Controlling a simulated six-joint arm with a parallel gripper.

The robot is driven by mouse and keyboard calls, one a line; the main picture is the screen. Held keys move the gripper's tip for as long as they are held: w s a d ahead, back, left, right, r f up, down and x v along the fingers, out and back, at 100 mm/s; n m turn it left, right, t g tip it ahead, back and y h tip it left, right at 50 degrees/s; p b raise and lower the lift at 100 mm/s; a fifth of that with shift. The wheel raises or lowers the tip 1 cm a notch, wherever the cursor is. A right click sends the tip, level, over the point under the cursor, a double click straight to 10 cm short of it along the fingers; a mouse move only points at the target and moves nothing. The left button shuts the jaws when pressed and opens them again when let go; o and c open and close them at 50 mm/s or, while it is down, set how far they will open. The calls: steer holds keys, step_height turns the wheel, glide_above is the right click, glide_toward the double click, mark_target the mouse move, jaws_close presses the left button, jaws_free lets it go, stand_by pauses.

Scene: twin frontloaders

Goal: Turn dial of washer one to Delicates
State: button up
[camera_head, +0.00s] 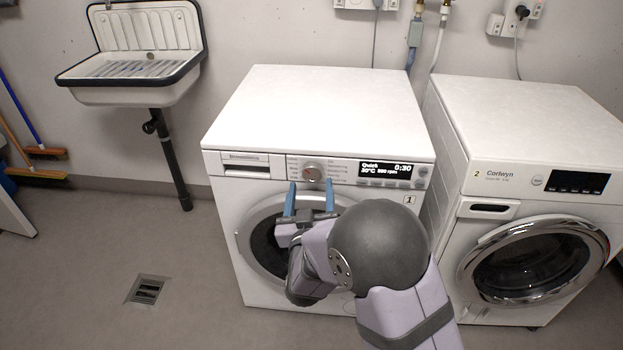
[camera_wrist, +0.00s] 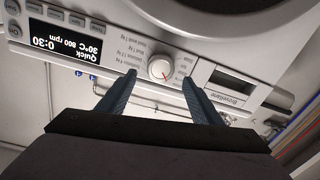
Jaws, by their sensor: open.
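Washer one (camera_head: 330,110) is the white machine in the middle of the head view, marked with a small "1". Its round silver dial (camera_head: 312,173) sits on the front panel, left of a lit display (camera_head: 385,169) reading Quick, 0:30, 30°C, 800 rpm. The wrist view shows the panel upside down, with the dial (camera_wrist: 161,68) bearing a red pointer mark. My gripper (camera_head: 310,187) is open, its two blue fingers pointing up just below the dial. In the wrist view the fingers (camera_wrist: 158,78) stand apart on either side of the dial, with nothing between them touching it.
A second machine (camera_head: 535,110), marked "2 Corlwyn", stands close on the right. A white sink (camera_head: 140,55) hangs on the wall at the left. Brooms lean at the far left. The floor with a drain (camera_head: 147,290) is clear in front.

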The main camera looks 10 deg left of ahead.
mark_target(312, 175)
steer(key=shift+w+a, duration=0.15)
steer(key=shift+w, duration=2.2)
steer(key=shift+c, duration=0.3)
steer(key=c, duration=1)
